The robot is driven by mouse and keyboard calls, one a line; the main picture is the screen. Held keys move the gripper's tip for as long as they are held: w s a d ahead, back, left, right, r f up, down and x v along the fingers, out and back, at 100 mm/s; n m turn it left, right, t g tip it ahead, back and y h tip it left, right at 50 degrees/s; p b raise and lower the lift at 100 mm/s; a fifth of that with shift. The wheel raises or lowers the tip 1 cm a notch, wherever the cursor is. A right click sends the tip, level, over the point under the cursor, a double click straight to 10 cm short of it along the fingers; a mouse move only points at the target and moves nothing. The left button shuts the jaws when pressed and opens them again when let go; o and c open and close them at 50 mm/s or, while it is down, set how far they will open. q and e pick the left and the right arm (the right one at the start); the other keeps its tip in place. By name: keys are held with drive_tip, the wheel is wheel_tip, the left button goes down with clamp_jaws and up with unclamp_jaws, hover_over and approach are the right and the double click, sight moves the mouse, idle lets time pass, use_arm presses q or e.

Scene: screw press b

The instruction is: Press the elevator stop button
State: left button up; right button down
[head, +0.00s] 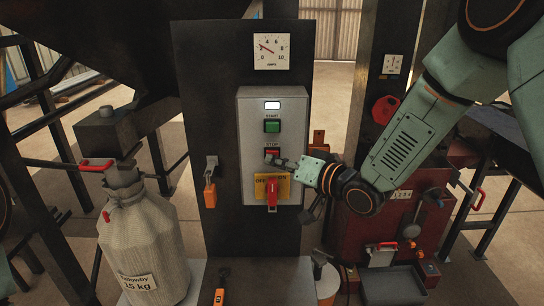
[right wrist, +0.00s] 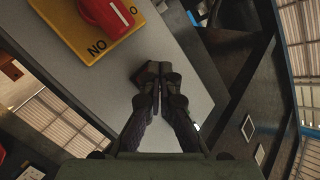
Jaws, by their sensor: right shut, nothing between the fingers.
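The grey control box (head: 246,125) on the dark panel carries a small lit display (head: 272,105), a green START button (head: 272,126) and a red STOP button (head: 272,153) below it. My right gripper (head: 270,159) is shut and empty, its fingertips at the lower edge of the STOP button and partly covering it. I cannot tell whether they touch it. My left gripper is not in view.
A red rotary switch on a yellow plate (head: 285,188) sits just below my right gripper; the switch also shows in the right wrist view (right wrist: 105,14). A dial gauge (head: 271,52) is above the box.

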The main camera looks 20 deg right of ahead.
drive_tip(key=shift+w+d, duration=0.1)
drive_tip(key=shift+w, duration=0.1)
drive_tip(key=shift+s, duration=0.15)
idle(0.5)
drive_tip(key=shift+s+a, duration=0.35)
drive_tip(key=shift+s, duration=0.35)
drive_tip(key=shift+s+a+p, duration=0.15)
drive_tip(key=shift+s+a, duration=0.05)
drive_tip(key=shift+s, duration=0.6)
drive_tip(key=shift+s+a+p, duration=0.2)
drive_tip(key=shift+s+a, duration=0.05)
drive_tip(key=shift+s, duration=0.5)
drive_tip(key=shift+s+a+p, duration=0.15)
drive_tip(key=shift+s+a, duration=0.05)
drive_tip(key=shift+s, duration=0.6)
